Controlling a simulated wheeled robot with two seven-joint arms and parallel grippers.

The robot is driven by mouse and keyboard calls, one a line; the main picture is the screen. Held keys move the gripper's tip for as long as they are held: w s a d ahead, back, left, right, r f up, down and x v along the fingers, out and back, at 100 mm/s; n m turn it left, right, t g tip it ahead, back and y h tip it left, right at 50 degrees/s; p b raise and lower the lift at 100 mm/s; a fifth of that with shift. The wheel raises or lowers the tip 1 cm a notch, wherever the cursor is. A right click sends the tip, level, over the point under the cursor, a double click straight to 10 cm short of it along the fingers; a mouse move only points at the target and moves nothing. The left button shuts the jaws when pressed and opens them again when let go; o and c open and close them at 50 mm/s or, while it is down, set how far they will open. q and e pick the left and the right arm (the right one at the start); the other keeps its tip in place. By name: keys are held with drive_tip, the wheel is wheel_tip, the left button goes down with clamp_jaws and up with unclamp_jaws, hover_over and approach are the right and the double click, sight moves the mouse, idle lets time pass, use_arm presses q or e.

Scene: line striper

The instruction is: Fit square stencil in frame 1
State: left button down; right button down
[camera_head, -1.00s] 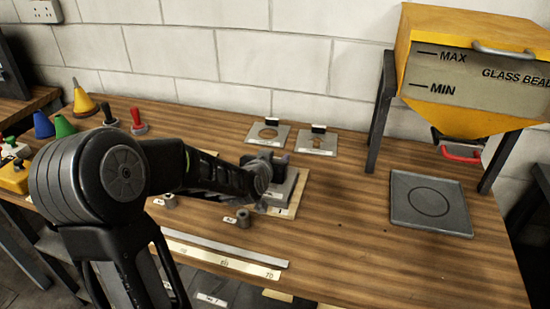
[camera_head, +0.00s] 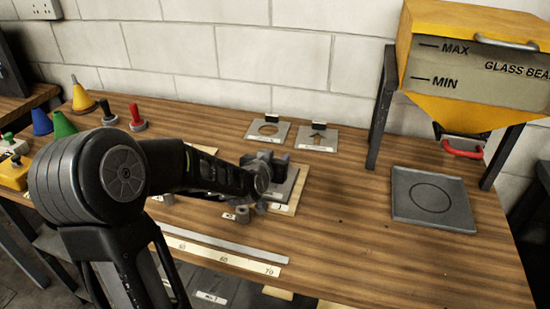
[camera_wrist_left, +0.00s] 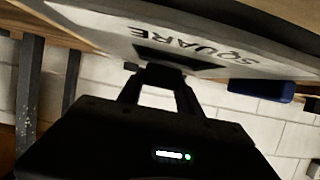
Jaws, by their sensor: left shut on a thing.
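The square stencil is a grey metal plate (camera_head: 287,189) on the right part of the pale frame 1 (camera_head: 287,209), over or in it; the exact seating is hidden by my arm. My left gripper (camera_head: 268,165) is shut on the stencil's dark upright tab. In the left wrist view, the stencil (camera_wrist_left: 110,32) shows the word SQUARE, and the gripper (camera_wrist_left: 160,75) holds its tab; the dark cut-out shows beside it. My right gripper is not in view.
A circle stencil (camera_head: 268,132) and an arrow stencil (camera_head: 316,140) lie behind. A grey tray (camera_head: 432,200) and yellow glass bead hopper (camera_head: 480,70) stand right. Coloured cones (camera_head: 83,97) stand left. A ruler strip (camera_head: 220,256) lies along the front. The table centre right is clear.

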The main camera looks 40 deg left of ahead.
use_arm(q)
drive_tip(key=shift+f+b, duration=0.6)
idle(1.1)
drive_tip(key=c, duration=0.7)
unclamp_jaws()
drive_tip(key=shift+s, duration=0.1)
drive_tip(key=c, duration=0.4)
drive_tip(key=shift+o, duration=0.2)
drive_tip(key=shift+s, duration=0.15)
drive_tip(key=shift+p+v, duration=0.55)
drive_tip(key=shift+v, duration=2.65)
drive_tip(key=shift+s+d+r, duration=0.3)
drive_tip(key=shift+s+r, duration=0.05)
drive_tip(key=shift+s, duration=0.1)
